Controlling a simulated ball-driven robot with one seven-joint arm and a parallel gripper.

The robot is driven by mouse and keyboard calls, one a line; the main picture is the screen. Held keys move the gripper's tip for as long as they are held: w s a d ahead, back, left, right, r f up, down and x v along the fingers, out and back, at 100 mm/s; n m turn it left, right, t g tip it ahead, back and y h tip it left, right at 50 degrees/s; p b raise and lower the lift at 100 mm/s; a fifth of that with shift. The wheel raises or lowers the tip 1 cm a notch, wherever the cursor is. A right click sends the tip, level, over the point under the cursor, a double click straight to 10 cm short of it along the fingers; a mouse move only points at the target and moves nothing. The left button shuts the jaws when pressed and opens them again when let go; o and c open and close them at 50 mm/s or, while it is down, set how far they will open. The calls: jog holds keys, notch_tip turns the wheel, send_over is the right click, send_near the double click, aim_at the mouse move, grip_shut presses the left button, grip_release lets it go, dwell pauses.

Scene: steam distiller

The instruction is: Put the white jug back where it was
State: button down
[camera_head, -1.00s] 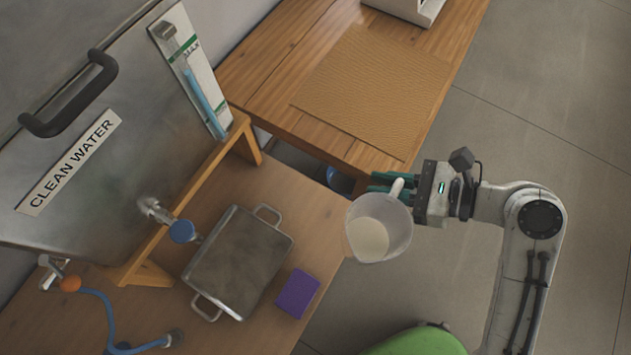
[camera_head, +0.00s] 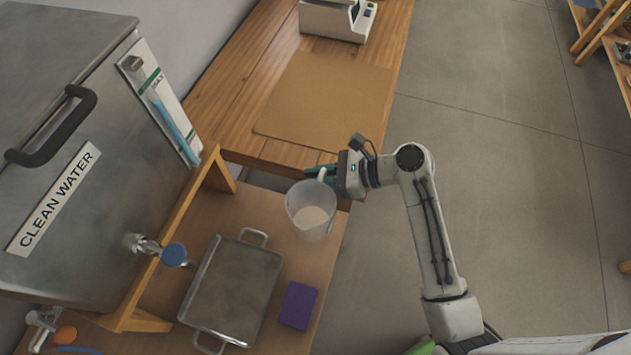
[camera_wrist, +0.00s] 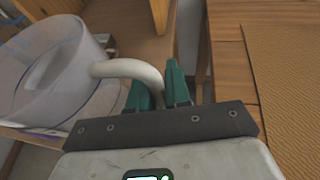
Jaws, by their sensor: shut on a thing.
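The white jug (camera_head: 311,212) is a translucent pitcher with a white handle and something pale inside, seen from above in the head view. My gripper (camera_head: 325,174) is shut on the jug's handle. In the wrist view, the green fingers of my gripper (camera_wrist: 158,90) close around the handle, and the jug's clear body (camera_wrist: 45,75) stands to the left. In the head view the jug overlaps the right edge of the lower wooden table (camera_head: 213,225). I cannot tell whether its base touches the tabletop.
A steel tray (camera_head: 232,290) with handles and a purple sponge (camera_head: 298,306) lie on the lower table. The steel clean water tank (camera_head: 75,170) with a blue-knobbed tap (camera_head: 174,255) stands left. A brown mat (camera_head: 325,100) and white device (camera_head: 336,18) are on the farther table. Open floor lies right.

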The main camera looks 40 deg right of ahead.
jog(key=shift+w+d+f, duration=0.1)
jog(key=shift+w+f, duration=0.05)
jog(key=shift+f, duration=0.75)
jog(key=shift+w+f, duration=0.15)
jog(key=shift+f, duration=0.75)
jog(key=c, duration=1.1)
grip_release()
jog(key=shift+f, duration=0.15)
